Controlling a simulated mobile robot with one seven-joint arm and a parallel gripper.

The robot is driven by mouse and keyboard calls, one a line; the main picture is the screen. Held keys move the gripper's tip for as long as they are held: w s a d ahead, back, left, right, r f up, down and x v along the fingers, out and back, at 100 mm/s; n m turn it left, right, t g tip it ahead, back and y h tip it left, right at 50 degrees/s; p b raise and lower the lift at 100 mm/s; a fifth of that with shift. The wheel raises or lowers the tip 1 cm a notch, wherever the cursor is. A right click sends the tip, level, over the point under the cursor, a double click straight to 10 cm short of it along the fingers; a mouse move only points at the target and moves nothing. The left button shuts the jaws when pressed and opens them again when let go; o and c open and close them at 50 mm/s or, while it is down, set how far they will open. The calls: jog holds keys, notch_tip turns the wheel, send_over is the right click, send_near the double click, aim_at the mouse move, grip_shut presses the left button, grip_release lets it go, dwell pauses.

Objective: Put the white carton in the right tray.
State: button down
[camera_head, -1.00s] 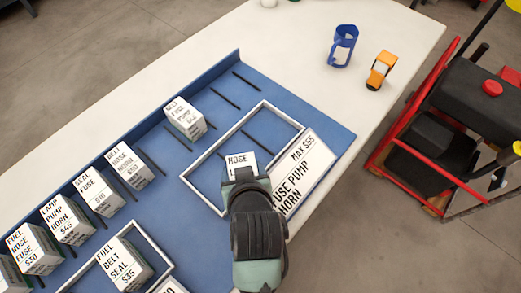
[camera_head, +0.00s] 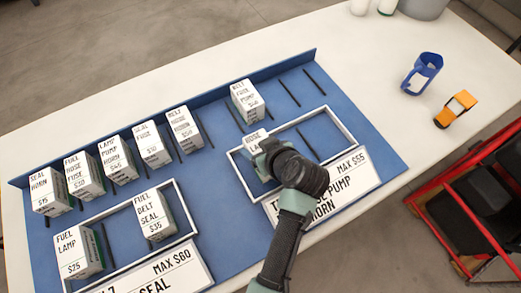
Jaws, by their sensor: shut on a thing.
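Several white cartons with black lettering stand on the blue board. My gripper (camera_head: 268,152) is shut on one white carton (camera_head: 254,137), whose visible label begins "HOSE". This carton is over the left part of the right tray (camera_head: 345,121), by its back rail; I cannot tell whether it touches the tray floor. My gripper and wrist hide its lower part. The right tray is a white-rimmed frame, with a sign (camera_head: 345,180) reading "MAX $55" along its front.
A left tray (camera_head: 185,213) holds two cartons, FUEL LAMP (camera_head: 75,252) and FUEL BELT SEAL (camera_head: 152,215). A row of cartons stands behind, with a BELT carton (camera_head: 246,100) close behind the right tray. A blue mug (camera_head: 422,74) and an orange object (camera_head: 455,109) are at right.

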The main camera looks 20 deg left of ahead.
jog(key=shift+f, duration=1.35)
grip_release()
jog(key=shift+f, duration=0.15)
